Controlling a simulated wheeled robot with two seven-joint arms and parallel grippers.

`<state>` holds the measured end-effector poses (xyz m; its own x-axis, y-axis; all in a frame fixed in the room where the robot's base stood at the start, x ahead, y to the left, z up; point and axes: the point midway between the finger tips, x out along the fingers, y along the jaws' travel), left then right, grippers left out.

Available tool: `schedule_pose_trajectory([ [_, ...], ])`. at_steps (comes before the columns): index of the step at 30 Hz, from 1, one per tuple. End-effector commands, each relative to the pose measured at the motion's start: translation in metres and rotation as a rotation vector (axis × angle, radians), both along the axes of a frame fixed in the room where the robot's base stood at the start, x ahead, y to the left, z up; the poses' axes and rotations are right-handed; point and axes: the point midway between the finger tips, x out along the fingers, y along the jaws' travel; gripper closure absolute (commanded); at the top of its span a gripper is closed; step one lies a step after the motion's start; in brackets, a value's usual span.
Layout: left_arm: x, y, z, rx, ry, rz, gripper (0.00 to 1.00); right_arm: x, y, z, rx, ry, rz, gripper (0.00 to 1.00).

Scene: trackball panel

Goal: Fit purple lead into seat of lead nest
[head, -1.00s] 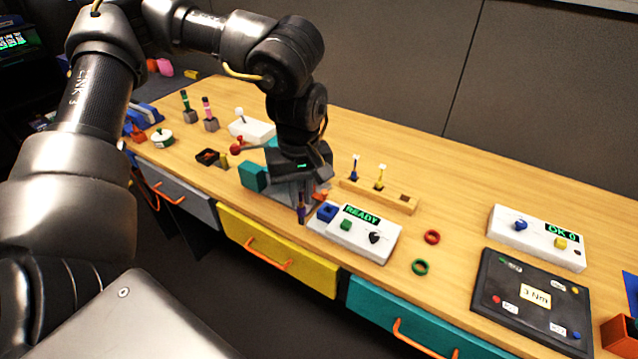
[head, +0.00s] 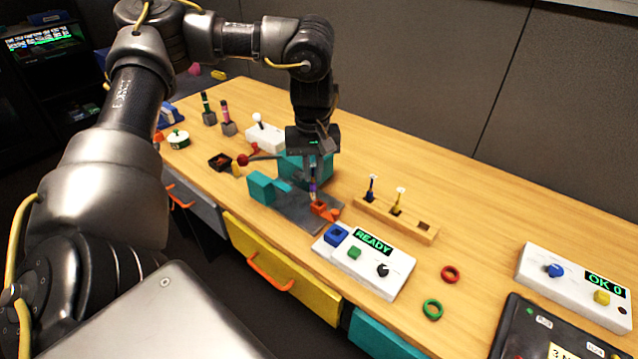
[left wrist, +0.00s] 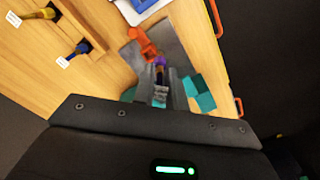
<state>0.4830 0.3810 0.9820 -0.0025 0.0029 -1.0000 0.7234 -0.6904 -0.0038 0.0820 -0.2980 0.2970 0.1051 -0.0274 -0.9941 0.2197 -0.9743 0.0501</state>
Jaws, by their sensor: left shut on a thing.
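My left gripper (head: 313,172) points down and is shut on the purple lead (head: 313,188), a slim dark stick with a purple band. The lead hangs roughly upright at an orange holder (head: 321,209), which looks like the lead nest, on a grey plate (head: 295,208). In the left wrist view the lead (left wrist: 160,63) sticks out of the jaws (left wrist: 160,90), its end beside the orange holder (left wrist: 145,44). I cannot tell whether its tip is in the seat or just over it. My right gripper is not in view.
Teal blocks (head: 263,186) stand left of and behind the plate. A wooden rack (head: 412,226) with blue and yellow leads and one empty slot is to the right. The white READY panel (head: 372,272) is in front. Green and red rings lie on free tabletop at right.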

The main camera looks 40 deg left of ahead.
Motion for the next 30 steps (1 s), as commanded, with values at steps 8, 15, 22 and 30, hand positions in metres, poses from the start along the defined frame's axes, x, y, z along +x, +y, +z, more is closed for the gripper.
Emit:
schedule_pose_trajectory([
  [8, 0.026, 0.008, -0.032, 0.000, -0.001, -0.001, 1.00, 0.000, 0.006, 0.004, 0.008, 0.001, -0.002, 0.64],
  [15, 0.029, 0.010, -0.037, 0.000, -0.001, 0.000, 1.00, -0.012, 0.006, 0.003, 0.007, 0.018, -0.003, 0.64],
  [22, 0.032, 0.011, -0.064, -0.001, 0.002, 0.000, 1.00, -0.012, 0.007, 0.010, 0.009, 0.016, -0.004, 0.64],
  [30, 0.033, 0.011, -0.071, -0.001, -0.004, -0.001, 1.00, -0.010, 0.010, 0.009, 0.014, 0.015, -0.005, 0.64],
])
